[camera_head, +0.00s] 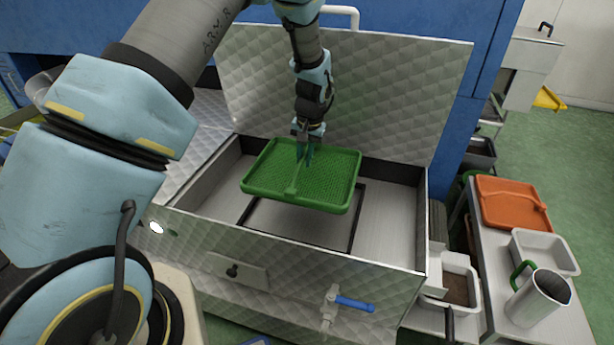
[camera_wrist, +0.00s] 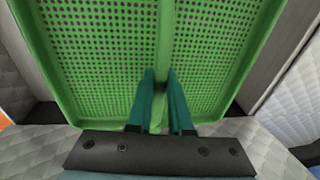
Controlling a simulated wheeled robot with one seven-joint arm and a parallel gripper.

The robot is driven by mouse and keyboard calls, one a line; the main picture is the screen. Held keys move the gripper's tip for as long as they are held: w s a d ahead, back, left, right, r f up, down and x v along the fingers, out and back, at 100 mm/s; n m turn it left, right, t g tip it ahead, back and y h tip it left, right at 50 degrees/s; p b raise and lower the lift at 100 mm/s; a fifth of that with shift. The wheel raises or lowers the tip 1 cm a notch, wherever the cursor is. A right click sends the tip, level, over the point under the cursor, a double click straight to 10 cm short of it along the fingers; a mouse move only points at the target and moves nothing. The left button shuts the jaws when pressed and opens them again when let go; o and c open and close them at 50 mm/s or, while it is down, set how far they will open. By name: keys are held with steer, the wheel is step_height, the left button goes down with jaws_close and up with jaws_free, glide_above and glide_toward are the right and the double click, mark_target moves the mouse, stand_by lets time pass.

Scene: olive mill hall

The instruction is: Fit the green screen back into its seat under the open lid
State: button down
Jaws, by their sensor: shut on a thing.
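The green screen (camera_head: 330,178) is a rectangular perforated tray with a raised rim and a central bar. My gripper (camera_head: 304,160) is shut on its central bar and holds it over the open metal box. In the wrist view the screen (camera_wrist: 100,60) fills most of the picture, with the fingers (camera_wrist: 161,100) on either side of the bar. The seat (camera_head: 357,220) is a dark rectangular frame on the box floor, partly hidden under the screen. The screen appears to be above it, not level with it. The lid (camera_head: 400,95) stands open behind the box.
The box's front wall (camera_head: 300,248) has a valve with a blue handle (camera_head: 354,303). At right, a bench carries an orange screen (camera_head: 512,203), a white tray (camera_head: 545,251) and a metal jug (camera_head: 538,298). Bare box floor shows right of the screen.

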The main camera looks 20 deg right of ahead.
mark_target(305, 172)
steer(key=f+b, duration=0.1)
steer(key=f, duration=0.1)
steer(key=f+b, duration=0.1)
steer(key=f, duration=0.1)
steer(key=f+b, duration=0.1)
steer(key=f, duration=0.1)
steer(key=shift+w+d, duration=0.3)
steer(key=shift+w, duration=0.05)
steer(key=shift+f+b, duration=2.05)
steer(key=shift+f, duration=0.7)
steer(key=shift+s+a, duration=0.15)
steer(key=shift+s, duration=0.05)
steer(key=shift+f+b, duration=0.65)
steer(key=shift+f, duration=0.85)
steer(key=c, duration=0.8)
jaws_free()
steer(key=shift+o, duration=0.2)
steer(key=r, duration=0.3)
steer(key=s+r, duration=0.1)
steer(key=r, duration=0.6)
steer(key=shift+s+d+r, duration=0.2)
steer(key=shift+s+r, duration=0.1)
steer(key=shift+s, duration=0.1)
